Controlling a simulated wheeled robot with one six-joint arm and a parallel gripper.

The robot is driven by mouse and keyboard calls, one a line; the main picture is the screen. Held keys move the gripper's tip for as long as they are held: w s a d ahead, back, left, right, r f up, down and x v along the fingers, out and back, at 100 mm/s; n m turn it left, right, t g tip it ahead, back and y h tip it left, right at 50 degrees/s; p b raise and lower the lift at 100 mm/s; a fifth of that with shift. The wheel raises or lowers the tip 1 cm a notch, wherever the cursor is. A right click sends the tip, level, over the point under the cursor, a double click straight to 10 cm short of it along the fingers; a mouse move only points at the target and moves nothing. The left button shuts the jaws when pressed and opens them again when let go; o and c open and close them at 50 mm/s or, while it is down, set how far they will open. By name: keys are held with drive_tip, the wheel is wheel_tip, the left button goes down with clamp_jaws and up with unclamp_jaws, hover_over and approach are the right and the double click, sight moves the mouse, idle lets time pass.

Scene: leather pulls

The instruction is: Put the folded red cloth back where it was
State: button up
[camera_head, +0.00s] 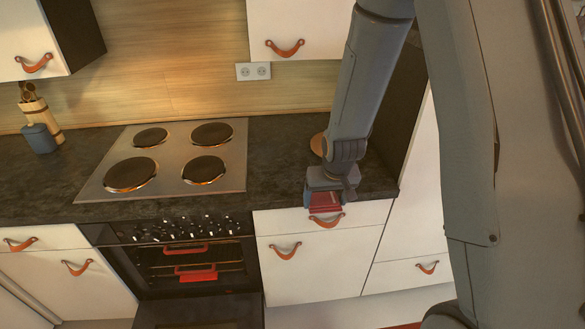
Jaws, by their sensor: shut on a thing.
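My gripper (326,190) points down at the front edge of the dark counter, to the right of the stove. It is shut on the folded red cloth (322,202), a small red block shape just under the jaws. The cloth shows in front of the counter edge, just above a leather pull on a white drawer. The jaws hide its upper part. I cannot tell whether the cloth touches the counter or the drawer front.
The stove (236,165) with its round hotplates is left of my gripper. Below it the oven (150,262) stands open, with red pieces on its racks. A round wooden item (317,145) lies partly behind my arm. A utensil holder (40,115) and a blue-grey jar (39,139) stand far left.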

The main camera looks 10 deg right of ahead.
drive_tip(key=a+r, duration=0.1)
drive_tip(key=r, duration=0.2)
drive_tip(key=a+r, duration=0.2)
drive_tip(key=r, duration=0.1)
drive_tip(key=w+a+r, duration=0.1)
drive_tip(key=r, duration=0.2)
drive_tip(key=shift+w+a, duration=0.1)
drive_tip(key=shift+a, duration=0.2)
drive_tip(key=s+a+r, duration=0.1)
drive_tip(key=a+r, duration=0.2)
drive_tip(key=r, duration=0.6)
drive_tip(key=shift+a+r, duration=0.3)
drive_tip(key=shift+a, duration=0.1)
